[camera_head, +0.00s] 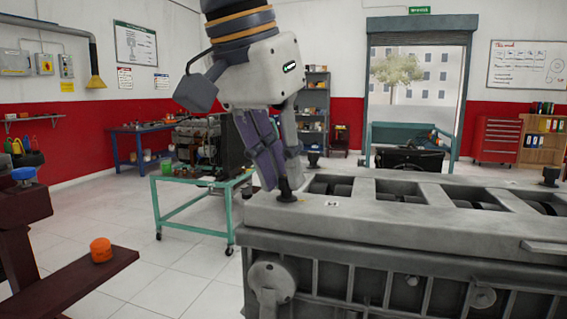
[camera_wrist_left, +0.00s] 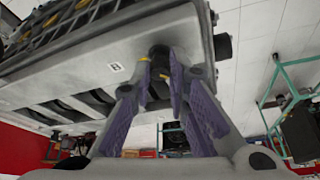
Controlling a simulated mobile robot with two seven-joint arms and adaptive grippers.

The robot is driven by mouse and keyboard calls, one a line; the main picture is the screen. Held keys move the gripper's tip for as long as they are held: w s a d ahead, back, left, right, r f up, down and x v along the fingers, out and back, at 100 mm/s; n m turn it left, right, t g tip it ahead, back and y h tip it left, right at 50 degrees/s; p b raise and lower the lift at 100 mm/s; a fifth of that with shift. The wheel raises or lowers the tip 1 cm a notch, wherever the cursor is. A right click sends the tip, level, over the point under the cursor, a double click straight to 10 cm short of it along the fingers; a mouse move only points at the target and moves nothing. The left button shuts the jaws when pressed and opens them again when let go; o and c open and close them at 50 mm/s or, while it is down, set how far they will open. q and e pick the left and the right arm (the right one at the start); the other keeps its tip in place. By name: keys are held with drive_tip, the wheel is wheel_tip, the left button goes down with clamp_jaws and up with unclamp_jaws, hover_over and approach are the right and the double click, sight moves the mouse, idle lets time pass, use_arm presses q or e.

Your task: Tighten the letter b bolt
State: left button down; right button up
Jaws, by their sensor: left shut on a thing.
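The grey engine block (camera_head: 400,222) fills the right front of the head view, with several square openings along its top. A dark bolt (camera_head: 287,192) stands upright at the near left corner of that top. A small label (camera_head: 332,204) lies beside it and reads B in the left wrist view (camera_wrist_left: 116,67). My left gripper (camera_head: 276,183) points down over this corner, its purple-padded fingertips shut on the bolt's dark head. The bolt head also shows between the fingertips in the left wrist view (camera_wrist_left: 159,58). My right gripper is not in view.
Other dark bolts stand at the far left corner (camera_head: 313,157) and far right (camera_head: 551,175) of the block top. A green wheeled table (camera_head: 200,183) with a machine stands behind on the left. An orange cylinder (camera_head: 101,250) sits on a dark red surface at the left.

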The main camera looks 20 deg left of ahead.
use_arm(q)
drive_tip(key=m+h, duration=0.1)
drive_tip(key=m, duration=0.2)
drive_tip(key=m+g+h, duration=0.1)
drive_tip(key=m, duration=0.2)
drive_tip(key=shift+w+a+g, duration=0.15)
drive_tip(key=shift+a+g, duration=0.05)
drive_tip(key=shift+g, duration=0.1)
drive_tip(key=m, duration=0.2)
drive_tip(key=m+g, duration=0.1)
drive_tip(key=m, duration=0.1)
drive_tip(key=m+g, duration=0.1)
drive_tip(key=m, duration=0.1)
drive_tip(key=shift+w+f+m+h, duration=0.1)
drive_tip(key=shift+w+m+h, duration=0.2)
drive_tip(key=shift+m+h, duration=0.1)
drive_tip(key=m+g, duration=0.1)
drive_tip(key=m, duration=0.2)
drive_tip(key=shift+w+g, duration=0.15)
drive_tip(key=shift+g, duration=0.15)
drive_tip(key=shift+m+g, duration=0.4)
drive_tip(key=shift+m, duration=0.7)
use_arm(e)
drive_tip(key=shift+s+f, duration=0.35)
use_arm(q)
drive_tip(key=c, duration=1.5)
unclamp_jaws()
drive_tip(key=shift+c, duration=0.2)
